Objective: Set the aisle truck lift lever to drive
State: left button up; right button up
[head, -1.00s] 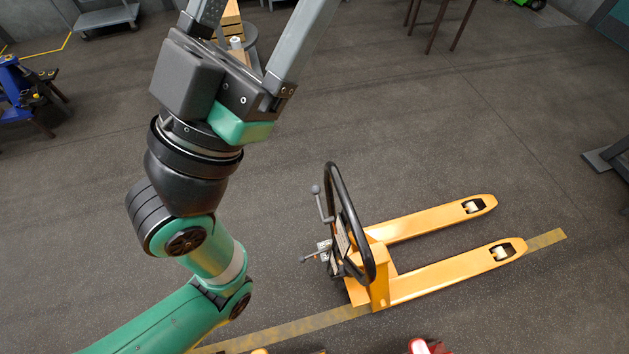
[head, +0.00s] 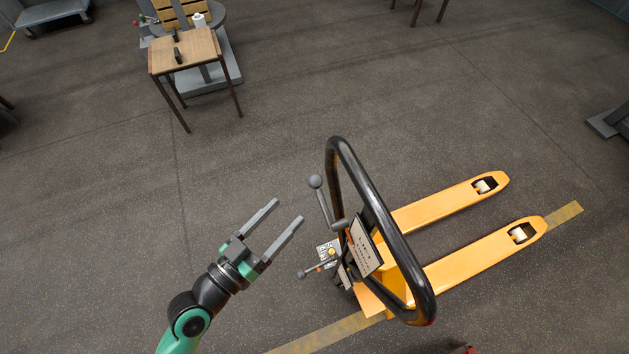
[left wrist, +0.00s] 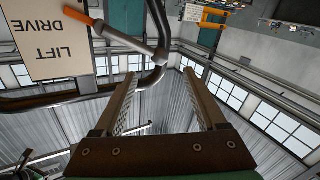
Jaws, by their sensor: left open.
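The yellow aisle truck (head: 375,290) stands on the floor with its black loop handle (head: 343,160) toward me. A grey lever (head: 321,203) with a ball knob rises beside the handle, to its left. A second, shorter lever (head: 318,270) sits lower. A white label plate (head: 366,247) is in the handle; in the left wrist view the plate (left wrist: 45,62) reads LIFT and DRIVE, upside down. There a grey lever with an orange collar (left wrist: 120,36) crosses ahead of the fingers. My left gripper (head: 290,211) is open and empty, left of the levers, apart from them. It also shows in the left wrist view (left wrist: 158,80).
A small wooden table (head: 187,52) stands at the upper left, with a grey stand behind it. A grey cart (head: 52,12) is in the far left corner. Floor left of the truck is clear. A yellow floor stripe (head: 330,335) runs under the truck.

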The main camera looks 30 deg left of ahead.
aim_at(315, 182)
pick_arm(q)
jog(key=w, duration=0.3)
jog(key=w+d+p, duration=0.1)
jog(key=w, duration=0.3)
jog(key=w+d, duration=0.1)
jog(key=w, duration=0.2)
jog(key=shift+w+d+p, duration=0.1)
jog(key=shift+w+p, duration=0.25)
jog(key=c, duration=1.1)
grip_shut()
jog(key=shift+f, duration=0.15)
